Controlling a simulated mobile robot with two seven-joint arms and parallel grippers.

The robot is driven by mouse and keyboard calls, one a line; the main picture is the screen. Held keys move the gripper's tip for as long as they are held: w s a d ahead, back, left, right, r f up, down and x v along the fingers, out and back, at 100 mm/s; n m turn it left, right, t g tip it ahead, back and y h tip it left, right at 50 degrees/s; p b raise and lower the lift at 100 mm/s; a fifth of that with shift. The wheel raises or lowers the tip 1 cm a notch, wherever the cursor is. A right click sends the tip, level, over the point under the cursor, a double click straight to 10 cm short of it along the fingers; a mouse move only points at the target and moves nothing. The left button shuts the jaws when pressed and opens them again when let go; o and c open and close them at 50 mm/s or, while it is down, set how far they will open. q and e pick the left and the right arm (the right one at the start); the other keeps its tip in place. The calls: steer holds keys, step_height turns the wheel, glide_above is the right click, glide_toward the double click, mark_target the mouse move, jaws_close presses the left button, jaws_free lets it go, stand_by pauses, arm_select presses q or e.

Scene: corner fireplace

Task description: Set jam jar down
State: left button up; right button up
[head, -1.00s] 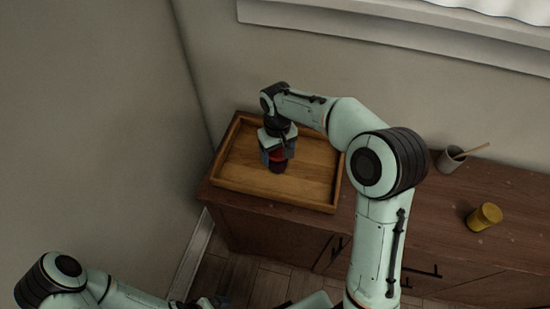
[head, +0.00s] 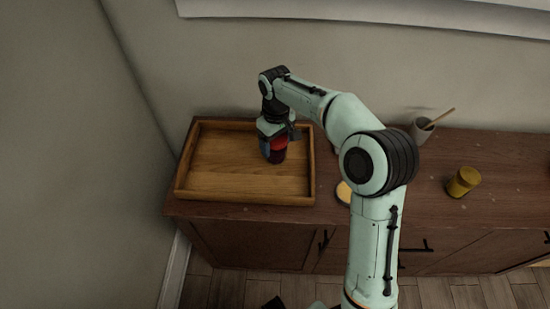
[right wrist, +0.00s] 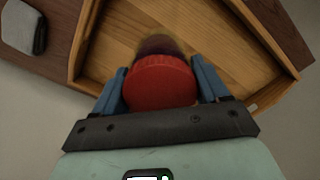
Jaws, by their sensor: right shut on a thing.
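The jam jar (head: 275,154) is dark with a red lid and is upright over the right half of the wooden tray (head: 225,200). My right gripper (head: 275,142) is shut on it from above. In the right wrist view the red lid (right wrist: 160,80) sits between the two blue fingers, with the tray's floor behind it. I cannot tell whether the jar's base touches the tray. My left gripper is out of the head view.
The tray stands at the left end of a brown cabinet (head: 410,215), near the wall. A pale round thing (head: 344,191) is partly behind my arm. The tray's left half is empty.

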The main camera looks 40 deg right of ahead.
mark_target(276, 156)
steer(key=shift+f+b, duration=0.3)
steer(key=shift+f, duration=3)
steer(key=shift+f, duration=0.1)
steer(key=o, duration=1.3)
steer(key=shift+o, duration=0.2)
step_height(276, 156, up, 12)
steer(key=shift+r+p, duration=0.1)
steer(key=shift+p, duration=0.8)
